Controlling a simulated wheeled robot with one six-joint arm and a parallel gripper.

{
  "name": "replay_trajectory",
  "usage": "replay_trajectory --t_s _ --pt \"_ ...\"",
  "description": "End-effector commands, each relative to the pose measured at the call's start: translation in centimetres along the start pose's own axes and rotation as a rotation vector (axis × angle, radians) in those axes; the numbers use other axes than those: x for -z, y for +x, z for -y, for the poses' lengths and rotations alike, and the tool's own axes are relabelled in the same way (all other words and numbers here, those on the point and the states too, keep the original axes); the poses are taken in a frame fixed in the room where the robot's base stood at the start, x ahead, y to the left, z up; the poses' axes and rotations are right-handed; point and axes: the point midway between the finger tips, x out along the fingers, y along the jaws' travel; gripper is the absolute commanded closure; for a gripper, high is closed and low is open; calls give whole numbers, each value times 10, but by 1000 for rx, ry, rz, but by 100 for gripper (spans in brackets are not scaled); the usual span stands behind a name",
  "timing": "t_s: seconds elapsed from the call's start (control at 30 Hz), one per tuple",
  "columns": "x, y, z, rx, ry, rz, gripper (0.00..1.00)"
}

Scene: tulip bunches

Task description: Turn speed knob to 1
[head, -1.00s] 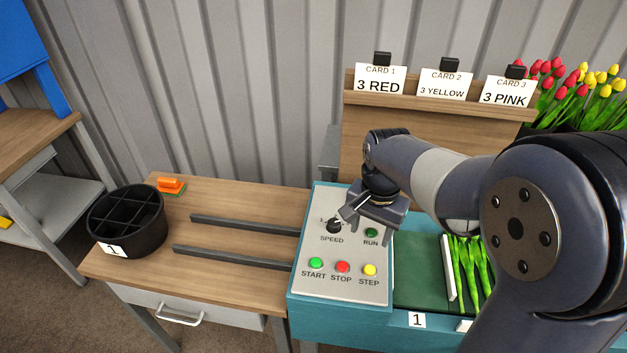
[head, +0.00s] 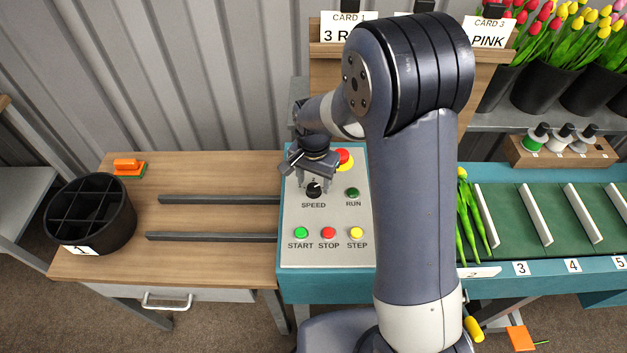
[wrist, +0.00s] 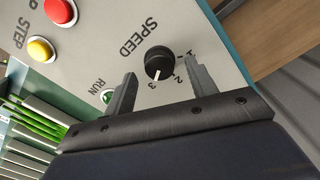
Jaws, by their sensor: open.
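The black speed knob (head: 313,191) sits on the pale face of the teal control box (head: 287,291), above the word SPEED. In the wrist view the knob (wrist: 158,62) has a white pointer mark aimed at about the 3; numbers 1, 2 and 3 are printed around it. My gripper (head: 314,184) is open, its two fingers pointing down on either side of the knob in the head view. In the wrist view my gripper (wrist: 162,77) has the knob just ahead of and between its fingertips. I cannot tell whether a finger touches it.
A green RUN lamp (head: 352,193) lies right of the knob. START (head: 301,232), STOP (head: 328,232) and STEP (head: 356,232) buttons are below it. A red emergency button (head: 344,157) stands behind my gripper. A belt (head: 520,218) with tulips runs right.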

Motion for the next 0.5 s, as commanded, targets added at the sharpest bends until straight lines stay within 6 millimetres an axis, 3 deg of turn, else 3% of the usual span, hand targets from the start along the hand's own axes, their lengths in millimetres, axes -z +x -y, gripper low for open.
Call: replay_trajectory --t_s 0.2,0.5 --pt "0 14 0 -1 0 1 46" --pt "0 15 0 0 0 0 49"
